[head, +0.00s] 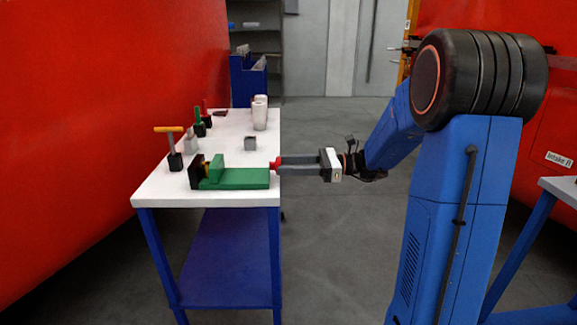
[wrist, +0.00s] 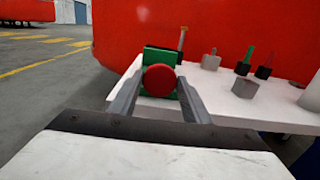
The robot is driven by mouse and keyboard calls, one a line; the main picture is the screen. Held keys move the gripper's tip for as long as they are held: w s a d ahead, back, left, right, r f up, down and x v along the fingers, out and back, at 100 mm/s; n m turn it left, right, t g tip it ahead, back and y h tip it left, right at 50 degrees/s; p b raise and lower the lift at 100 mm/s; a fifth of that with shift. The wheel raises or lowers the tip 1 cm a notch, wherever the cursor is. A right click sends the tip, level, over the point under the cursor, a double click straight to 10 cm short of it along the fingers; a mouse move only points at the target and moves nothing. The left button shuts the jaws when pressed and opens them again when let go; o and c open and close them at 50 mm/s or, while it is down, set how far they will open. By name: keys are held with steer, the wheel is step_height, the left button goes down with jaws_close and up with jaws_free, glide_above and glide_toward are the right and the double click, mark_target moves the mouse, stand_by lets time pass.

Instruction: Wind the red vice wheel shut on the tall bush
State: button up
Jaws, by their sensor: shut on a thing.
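The green vice (head: 235,179) lies near the front edge of the white table, with a dark block at its left end. Its red wheel (head: 275,162) faces right, toward my arm. My gripper (head: 280,166) reaches in level from the right and is shut on the wheel. In the wrist view the round red wheel (wrist: 159,80) sits between the two grey fingers, with the green vice (wrist: 162,54) behind it. A small brass-yellow piece (head: 206,165) shows by the vice's left end; I cannot tell whether it is the tall bush or whether the jaws touch it.
An orange-handled tool (head: 168,144) stands in a black block left of the vice. Tools with green and red handles, grey blocks (head: 250,143) and white cups (head: 260,115) stand farther back on the table (head: 228,150). A red wall (head: 110,90) is at the left. Floor right of the table is clear.

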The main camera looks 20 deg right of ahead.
steer(key=shift+m, duration=0.5)
steer(key=o, duration=1)
steer(key=shift+o, duration=0.2)
steer(key=v, duration=1.7)
steer(key=shift+d, duration=0.2)
